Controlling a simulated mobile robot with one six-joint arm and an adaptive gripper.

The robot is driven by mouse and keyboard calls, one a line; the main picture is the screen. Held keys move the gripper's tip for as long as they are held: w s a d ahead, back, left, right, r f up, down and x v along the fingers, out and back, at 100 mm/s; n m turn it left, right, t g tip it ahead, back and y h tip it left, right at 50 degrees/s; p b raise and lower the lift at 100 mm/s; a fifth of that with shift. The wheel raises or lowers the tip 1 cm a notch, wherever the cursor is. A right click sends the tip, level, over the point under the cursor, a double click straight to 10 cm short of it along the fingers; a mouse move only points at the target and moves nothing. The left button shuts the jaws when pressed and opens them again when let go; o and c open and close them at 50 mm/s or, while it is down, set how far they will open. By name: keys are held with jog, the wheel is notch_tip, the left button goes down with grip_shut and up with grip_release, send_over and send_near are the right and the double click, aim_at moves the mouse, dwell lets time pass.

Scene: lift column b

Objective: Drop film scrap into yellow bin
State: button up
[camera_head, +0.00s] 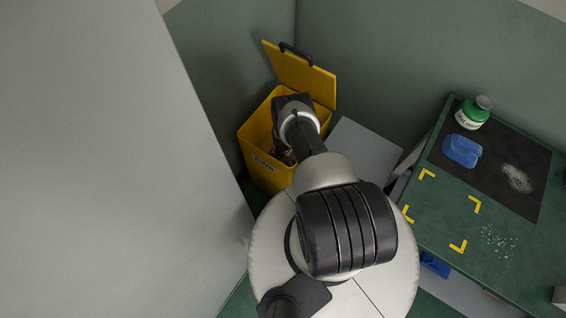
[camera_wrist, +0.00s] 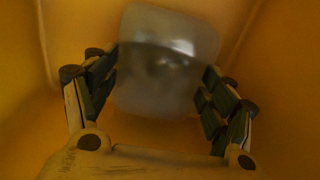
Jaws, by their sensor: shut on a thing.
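The yellow bin (camera_head: 256,135) stands in the corner with its yellow lid (camera_head: 300,75) raised behind it. My arm reaches over the bin and hides much of its opening. In the wrist view my gripper (camera_wrist: 160,82) is inside the bin, with yellow walls (camera_wrist: 270,110) around it. It is shut on the film scrap (camera_wrist: 160,65), a greyish, translucent, shiny piece between the two fingers. In the head view the scrap and fingertips are hidden or too dark to tell.
A green-topped table (camera_head: 440,215) is at the right. A dark mat (camera_head: 505,165) on it bears a green and white bottle (camera_head: 473,112), a blue object (camera_head: 462,151) and pale powder (camera_head: 517,178). White bits (camera_head: 497,242) lie nearer. A tall grey panel (camera_head: 100,160) stands left of the bin.

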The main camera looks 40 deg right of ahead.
aim_at(283, 162)
jog(key=shift+f, duration=0.15)
jog(key=shift+f, duration=0.5)
jog(key=o, duration=1)
jog(key=shift+c, duration=0.2)
jog(key=shift+w, duration=0.1)
jog(key=shift+r, duration=0.55)
notch_tip(283, 162, up, 12)
jog(key=p, duration=0.6)
